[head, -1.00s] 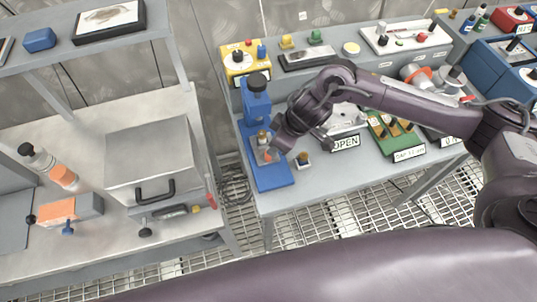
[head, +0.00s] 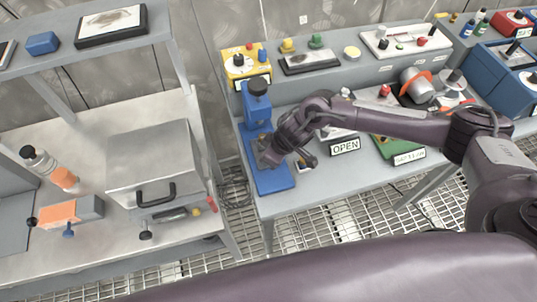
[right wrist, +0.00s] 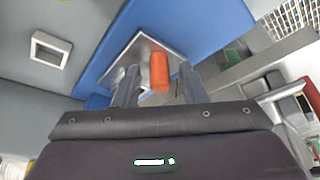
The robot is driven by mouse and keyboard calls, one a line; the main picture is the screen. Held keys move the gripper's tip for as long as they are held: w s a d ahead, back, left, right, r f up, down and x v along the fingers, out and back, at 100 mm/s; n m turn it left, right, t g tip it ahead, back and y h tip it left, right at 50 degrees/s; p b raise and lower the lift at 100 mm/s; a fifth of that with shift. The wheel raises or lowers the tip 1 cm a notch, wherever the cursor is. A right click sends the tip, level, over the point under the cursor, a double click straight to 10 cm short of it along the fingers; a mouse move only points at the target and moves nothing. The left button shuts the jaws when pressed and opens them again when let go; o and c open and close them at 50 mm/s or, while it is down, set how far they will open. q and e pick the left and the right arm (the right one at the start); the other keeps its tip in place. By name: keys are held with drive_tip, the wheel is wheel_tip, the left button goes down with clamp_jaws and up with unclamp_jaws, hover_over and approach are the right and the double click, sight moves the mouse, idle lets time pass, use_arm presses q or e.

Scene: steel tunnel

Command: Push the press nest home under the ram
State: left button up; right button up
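The blue press (head: 257,112) stands at the left end of the grey bench, with a black knob on top and a flat blue base (head: 272,182). My right gripper (head: 268,158) is low at the press and hides the nest in the head view. In the right wrist view, the nest (right wrist: 142,48) is a metallic plate on the blue base, with an upright orange handle (right wrist: 160,73). My right gripper's fingers (right wrist: 160,88) are apart, one on each side of the handle, with visible gaps. Whether the nest is under the ram is hidden. My left gripper is not in view.
A small square block (head: 303,166) sits right of the press base. An OPEN sign (head: 344,146) and a green board (head: 396,150) are farther right. A yellow control box (head: 246,62) stands behind. A grey metal box (head: 150,160) is on the left bench, across a gap.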

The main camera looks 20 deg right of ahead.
sight(263, 149)
clamp_jaws()
drive_tip(key=shift+w+a, duration=0.1)
drive_tip(key=shift+w, duration=1.65)
drive_tip(key=shift+o, duration=0.5)
unclamp_jaws()
drive_tip(key=shift+r, duration=0.1)
